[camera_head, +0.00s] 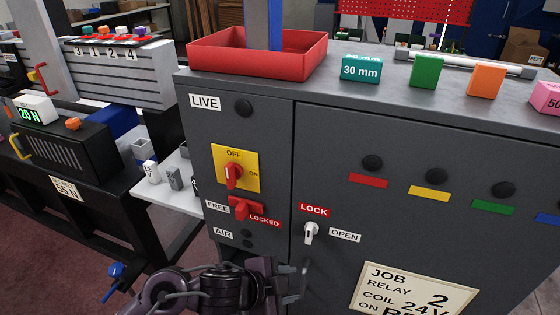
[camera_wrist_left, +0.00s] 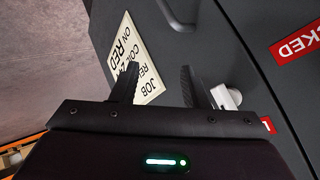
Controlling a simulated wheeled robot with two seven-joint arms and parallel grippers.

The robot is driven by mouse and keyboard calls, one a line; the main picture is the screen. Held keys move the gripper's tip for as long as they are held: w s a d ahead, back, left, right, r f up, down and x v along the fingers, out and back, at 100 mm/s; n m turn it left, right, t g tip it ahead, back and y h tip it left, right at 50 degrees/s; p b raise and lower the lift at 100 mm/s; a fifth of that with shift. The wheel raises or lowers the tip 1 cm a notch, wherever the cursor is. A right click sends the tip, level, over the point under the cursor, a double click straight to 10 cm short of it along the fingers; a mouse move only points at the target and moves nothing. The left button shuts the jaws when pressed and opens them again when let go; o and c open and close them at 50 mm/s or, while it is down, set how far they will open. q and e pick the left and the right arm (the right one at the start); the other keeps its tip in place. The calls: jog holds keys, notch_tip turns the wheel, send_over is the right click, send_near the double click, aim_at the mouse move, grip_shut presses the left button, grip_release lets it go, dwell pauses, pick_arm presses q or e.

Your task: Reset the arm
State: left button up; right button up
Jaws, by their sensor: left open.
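My left gripper (camera_head: 287,282) is low in front of the grey cabinet (camera_head: 270,140), below the white key handle (camera_head: 310,233). The left wrist view shows its fingers (camera_wrist_left: 159,70) apart with nothing between them. There, the white handle (camera_wrist_left: 226,97) is just right of the right finger, outside the jaws; I cannot tell whether they touch. In the head view the handle hangs down between the LOCK and OPEN labels. My right gripper is not in view.
A red rotary switch (camera_head: 234,175) on a yellow plate and a red FREE/LOCKED lever (camera_head: 244,208) sit above left of the gripper. A job card (camera_head: 415,290) is at lower right. A red tray (camera_head: 220,58) and several coloured blocks stand on top.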

pick_arm(q)
jog(key=s+a+f+n+g+y, duration=0.15)
jog(key=s+a+n+y, duration=0.25)
jog(key=s+a+n, duration=0.5)
jog(key=s+a+f+n+g+y, duration=0.1)
jog(key=s+a+f+n+y, duration=0.2)
jog(key=a+n, duration=0.7)
notch_tip(320, 180, down, 30)
jog(key=s+a+m+g, duration=0.1)
jog(key=s+a+m, duration=0.1)
jog(key=s+m, duration=0.1)
jog(key=s+a+f, duration=0.2)
jog(key=s+f, duration=0.6)
jog(key=s, duration=0.1)
jog(key=s+a+f+g, duration=0.1)
jog(key=s+f, duration=0.7)
jog(key=s, duration=0.1)
jog(key=shift+s+a+f+y, duration=0.25)
jog(key=shift+a+f+y, duration=0.1)
jog(key=shift+f+y, duration=0.05)
jog(key=shift+c, duration=0.3)
